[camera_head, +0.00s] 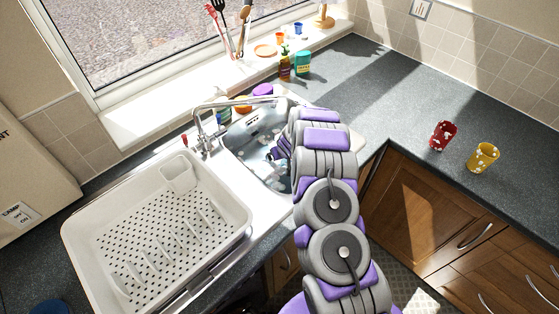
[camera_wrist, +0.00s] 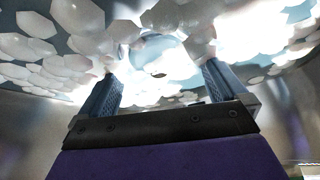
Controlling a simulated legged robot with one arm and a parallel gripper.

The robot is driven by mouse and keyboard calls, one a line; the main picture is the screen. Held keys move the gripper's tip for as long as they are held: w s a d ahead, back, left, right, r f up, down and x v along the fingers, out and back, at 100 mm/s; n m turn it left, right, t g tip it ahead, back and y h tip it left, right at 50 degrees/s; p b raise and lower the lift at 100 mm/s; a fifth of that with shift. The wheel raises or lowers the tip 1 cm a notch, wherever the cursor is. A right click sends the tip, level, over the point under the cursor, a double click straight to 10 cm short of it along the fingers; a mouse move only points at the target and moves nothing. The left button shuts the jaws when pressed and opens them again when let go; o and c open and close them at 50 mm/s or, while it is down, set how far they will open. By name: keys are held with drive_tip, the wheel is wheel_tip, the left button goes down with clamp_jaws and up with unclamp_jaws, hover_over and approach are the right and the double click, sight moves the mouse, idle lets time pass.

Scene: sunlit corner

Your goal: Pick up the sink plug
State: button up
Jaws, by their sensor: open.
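The sink (camera_head: 240,159) holds water with white foam, and my arm reaches over its right side. My gripper (camera_wrist: 160,66) is open, its two dark blue fingers spread on either side of the wrist view. White foam bubbles (camera_wrist: 40,50) and a clear round bubble (camera_wrist: 160,55) show beyond and between the fingers. A small dark spot shows at the lower edge of that bubble; I cannot tell what it is. I cannot make out the sink plug in either view. Foam and my arm hide part of the sink.
A chrome tap (camera_head: 203,130) stands at the sink's left back. A white dish rack (camera_head: 105,235) is to the left. Bottles (camera_head: 303,62) stand behind the sink. Red (camera_head: 443,135) and yellow (camera_head: 483,157) cups stand on the right counter, which is otherwise mostly clear.

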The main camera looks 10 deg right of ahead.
drive_tip(key=shift+w+f, duration=0.35)
drive_tip(key=shift+w+a+f, duration=0.1)
drive_tip(key=shift+w+f, duration=0.1)
drive_tip(key=shift+f, duration=0.35)
drive_tip(key=shift+c, duration=0.4)
drive_tip(key=c, duration=1.1)
drive_tip(key=shift+r, duration=0.1)
